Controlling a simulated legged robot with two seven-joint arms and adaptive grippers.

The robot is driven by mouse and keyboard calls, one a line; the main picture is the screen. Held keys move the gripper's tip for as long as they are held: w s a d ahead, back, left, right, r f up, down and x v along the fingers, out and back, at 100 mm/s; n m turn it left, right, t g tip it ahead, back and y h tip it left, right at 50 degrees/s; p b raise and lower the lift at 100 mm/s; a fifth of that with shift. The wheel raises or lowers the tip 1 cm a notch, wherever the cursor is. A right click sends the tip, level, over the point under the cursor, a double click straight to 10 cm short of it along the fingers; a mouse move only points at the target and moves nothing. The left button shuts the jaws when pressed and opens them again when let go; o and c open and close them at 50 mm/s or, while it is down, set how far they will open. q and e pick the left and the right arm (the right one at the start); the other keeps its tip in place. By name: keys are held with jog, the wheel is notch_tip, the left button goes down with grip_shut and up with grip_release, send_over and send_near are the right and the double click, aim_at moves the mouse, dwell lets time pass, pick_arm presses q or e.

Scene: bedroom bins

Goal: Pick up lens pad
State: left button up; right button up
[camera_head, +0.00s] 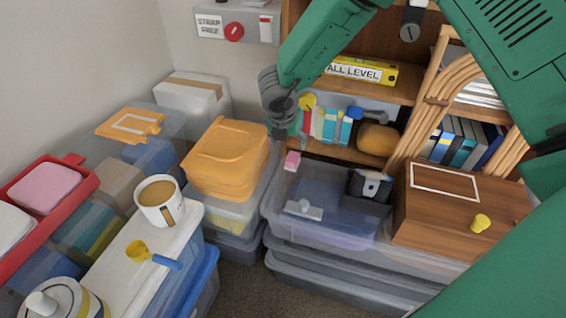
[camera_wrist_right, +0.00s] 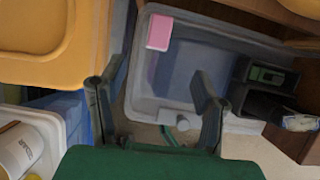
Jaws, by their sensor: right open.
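A small pink block (camera_head: 292,160), which I take for the lens pad, sits at the back left rim of a clear grey bin. It also shows as a pink pad (camera_wrist_right: 159,32) in the right wrist view, at the bin's edge. My right gripper (camera_head: 284,122) hangs above and slightly left of it, apart from it. In the right wrist view my right gripper (camera_wrist_right: 150,92) has its fingers spread, with nothing between them, and the pink pad lies beyond the fingertips. My left gripper is not in view.
An orange-lidded box (camera_head: 226,150) stands left. A shelf (camera_head: 400,90) with books rises behind. A mug (camera_head: 160,200) stands on a white lid.

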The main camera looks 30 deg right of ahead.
aim_at(292, 157)
jog(key=b+x, duration=0.1)
jog(key=x, duration=0.7)
jog(key=shift+s+d+b, duration=0.1)
jog(key=shift+d+b, duration=0.05)
jog(key=shift+b, duration=0.25)
jog(key=shift+f, duration=0.2)
jog(key=b+x, duration=0.1)
jog(key=x, duration=0.4)
jog(key=shift+w+d+r+b, duration=0.1)
jog(key=shift+w+r+b, duration=0.05)
jog(key=shift+w+b, duration=0.25)
jog(key=shift+d+f, duration=0.2)
jog(key=shift+a+r, duration=0.1)
jog(key=shift+a, duration=0.05)
jog(key=shift+c, duration=0.8)
jog(key=shift+a, duration=0.1)
jog(key=c, duration=1.1)
